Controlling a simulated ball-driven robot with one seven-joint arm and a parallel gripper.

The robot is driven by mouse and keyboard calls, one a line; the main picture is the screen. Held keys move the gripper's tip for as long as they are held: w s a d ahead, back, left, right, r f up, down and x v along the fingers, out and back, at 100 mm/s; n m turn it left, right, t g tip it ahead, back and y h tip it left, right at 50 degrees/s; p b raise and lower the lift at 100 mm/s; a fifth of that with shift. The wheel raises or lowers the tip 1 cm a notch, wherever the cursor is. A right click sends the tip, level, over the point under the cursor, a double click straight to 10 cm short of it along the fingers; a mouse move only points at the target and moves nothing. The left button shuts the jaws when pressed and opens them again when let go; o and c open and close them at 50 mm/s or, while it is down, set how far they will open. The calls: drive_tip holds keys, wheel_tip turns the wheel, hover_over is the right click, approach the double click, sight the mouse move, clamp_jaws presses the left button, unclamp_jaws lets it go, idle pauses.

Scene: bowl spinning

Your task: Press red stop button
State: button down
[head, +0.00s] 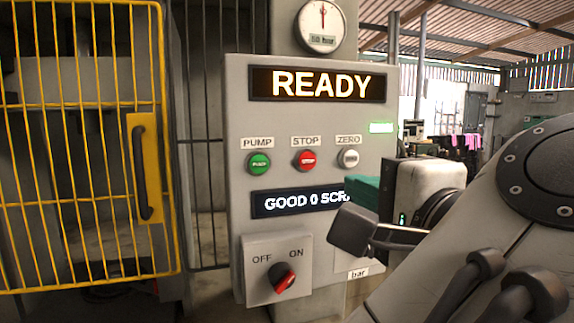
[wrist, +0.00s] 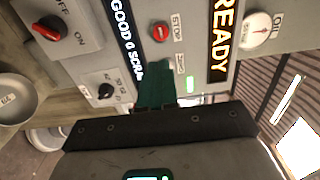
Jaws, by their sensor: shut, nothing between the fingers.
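The red STOP button (head: 306,160) sits in the middle of the button row on the upright grey control panel (head: 240,105), under its STOP label. It also shows near the top of the wrist view (wrist: 160,32), with nothing covering it. My gripper (head: 352,191) is in front of the panel, right of and a little below the STOP button in the head view. In the wrist view its teal fingers (wrist: 155,68) are together and empty, pointing at the panel below the button. The fingertips appear apart from the button; their exact gap to the panel cannot be told.
The green PUMP button (head: 258,163) and grey ZERO button (head: 348,158) flank STOP. The display (head: 320,84) reads READY. The red-tipped OFF/ON switch (head: 284,278) is low on the panel. A yellow barred door (head: 95,150) stands left. A dark knob (wrist: 105,91) shows in the wrist view.

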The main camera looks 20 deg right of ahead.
drive_tip(key=shift+w, duration=0.1)
drive_tip(key=p, duration=0.6)
approach(308, 162)
drive_tip(key=w, duration=0.5)
drive_tip(key=shift+w+r, duration=0.1)
drive_tip(key=shift+w, duration=0.85)
